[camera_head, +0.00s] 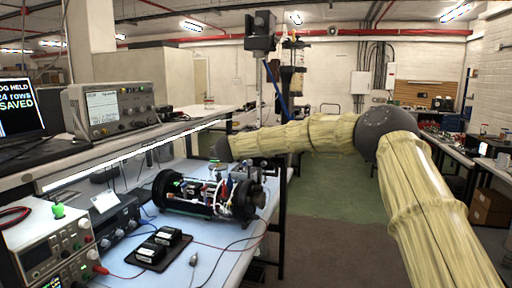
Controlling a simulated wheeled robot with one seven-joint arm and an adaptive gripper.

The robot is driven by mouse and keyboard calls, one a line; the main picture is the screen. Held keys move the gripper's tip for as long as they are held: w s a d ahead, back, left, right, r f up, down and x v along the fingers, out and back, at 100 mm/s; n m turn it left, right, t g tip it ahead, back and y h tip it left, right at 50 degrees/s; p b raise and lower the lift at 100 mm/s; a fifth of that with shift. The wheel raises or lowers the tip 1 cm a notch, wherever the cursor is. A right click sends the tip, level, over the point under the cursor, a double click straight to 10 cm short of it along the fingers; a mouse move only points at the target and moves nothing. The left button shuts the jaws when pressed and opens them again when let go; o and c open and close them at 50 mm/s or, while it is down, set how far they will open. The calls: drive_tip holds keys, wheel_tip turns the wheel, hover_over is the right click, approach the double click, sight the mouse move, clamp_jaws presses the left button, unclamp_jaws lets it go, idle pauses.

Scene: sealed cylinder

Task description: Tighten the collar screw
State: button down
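A dark cylinder assembly (172,191) lies on its side on the light blue bench top, its middle open with coloured wires and parts showing between black end rings. Its right end has a thick black ring (243,199), perhaps the collar; I cannot make out a screw on it. My arm, in a pale yellow sleeve, reaches in from the right, and its dark wrist (222,149) is above and behind the cylinder. My gripper (217,169) seems to hang below the wrist, small and dark against the clutter. Its fingers are not clear, nor whether they touch anything.
Power supplies (48,245) stand at the left. A shelf with an instrument (109,107) and monitor (20,108) overhangs behind. The green floor right of the bench is clear.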

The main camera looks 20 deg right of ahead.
drive_tip(key=m+b, duration=0.7)
drive_tip(key=m+y+b, duration=0.1)
drive_tip(key=m+b, duration=1.2)
drive_tip(key=b, duration=0.1)
drive_tip(key=shift+w+a+r+m+y, duration=0.1)
drive_tip(key=shift+w+r+m+y, duration=0.1)
drive_tip(key=shift+r+m+y, duration=0.2)
drive_tip(key=shift+f, duration=0.15)
drive_tip(key=c, duration=1.5)
unclamp_jaws()
drive_tip(key=o, duration=0.3)
drive_tip(key=shift+s, duration=0.25)
drive_tip(key=shift+w, duration=0.1)
